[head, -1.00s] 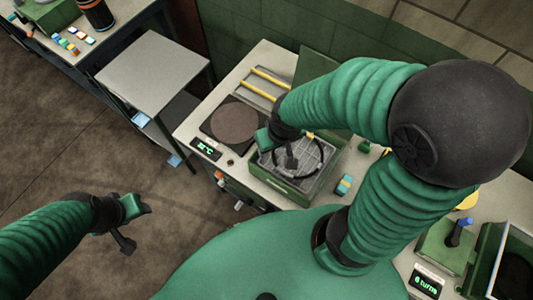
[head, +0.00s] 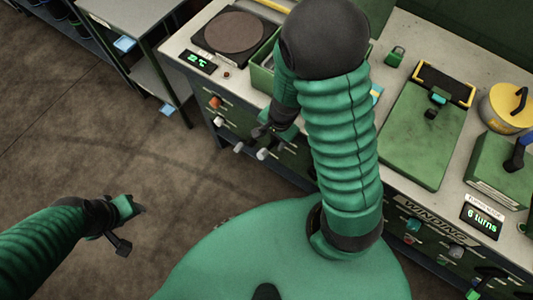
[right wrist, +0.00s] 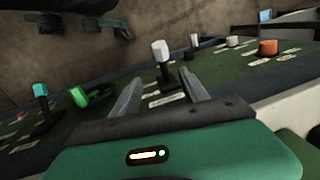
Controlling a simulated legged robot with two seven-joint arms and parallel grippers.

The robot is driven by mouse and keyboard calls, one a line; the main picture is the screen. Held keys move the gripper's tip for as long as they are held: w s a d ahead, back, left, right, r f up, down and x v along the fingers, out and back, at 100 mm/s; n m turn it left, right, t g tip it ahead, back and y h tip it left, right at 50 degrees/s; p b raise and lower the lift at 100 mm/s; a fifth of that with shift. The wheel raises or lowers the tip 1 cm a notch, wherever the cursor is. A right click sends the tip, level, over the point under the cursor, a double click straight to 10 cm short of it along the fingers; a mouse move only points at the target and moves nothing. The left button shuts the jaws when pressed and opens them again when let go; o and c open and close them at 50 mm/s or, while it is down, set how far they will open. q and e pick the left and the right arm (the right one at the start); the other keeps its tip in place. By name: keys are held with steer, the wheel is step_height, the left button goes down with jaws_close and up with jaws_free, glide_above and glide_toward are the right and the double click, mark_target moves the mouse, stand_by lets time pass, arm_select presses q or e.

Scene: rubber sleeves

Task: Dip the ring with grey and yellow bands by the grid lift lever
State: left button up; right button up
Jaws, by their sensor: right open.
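My right gripper (head: 262,134) is open at the green front panel (head: 200,90) of the bench. In the right wrist view its fingers (right wrist: 160,88) point at a lever with a white knob (right wrist: 161,50), which stands upright beyond and between the fingertips, apart from them. The lever labels are too small to read, so I cannot tell which is the grid lift lever. The green-walled bath (head: 262,77) is mostly hidden behind my right arm. The banded ring is not visible. My left gripper (head: 132,228) is open and empty over the floor.
An orange knob (head: 215,102) and white knobs (head: 218,121) stick out of the panel. A teal lever (right wrist: 40,90) and a green handle (right wrist: 92,96) stand left in the wrist view. A hotplate (head: 235,31), green board (head: 420,140) and yellow-lidded pot (head: 507,105) occupy the bench top.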

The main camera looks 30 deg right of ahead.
mark_target(264, 151)
steer(key=a+f+b, duration=0.1)
steer(key=f+b, duration=0.1)
steer(key=f, duration=0.1)
steer(key=w+a+f+b, duration=0.1)
steer(key=f+b, duration=0.1)
steer(key=f, duration=0.1)
steer(key=a+f+b, duration=0.1)
steer(key=f, duration=0.3)
steer(key=shift+w+a+f+b, duration=0.1)
steer(key=shift+w+a+b, duration=0.15)
steer(key=shift+a+b, duration=0.15)
steer(key=shift+w+d+f, duration=0.1)
steer(key=shift+d+f, duration=0.65)
steer(key=shift+d, duration=0.3)
steer(key=shift+a+r, duration=0.1)
steer(key=shift+a, duration=0.3)
steer(key=shift+c, duration=1.1)
steer(key=shift+a+r, duration=0.1)
steer(key=shift+a, duration=0.25)
steer(key=c, duration=0.5)
steer(key=shift+c, duration=1.1)
steer(key=shift+d, duration=0.3)
jaws_close()
arm_select(q)
step_height(264, 151, down, 8)
steer(key=a, duration=0.2)
steer(key=shift+s, duration=0.15)
steer(key=shift+a, duration=0.2)
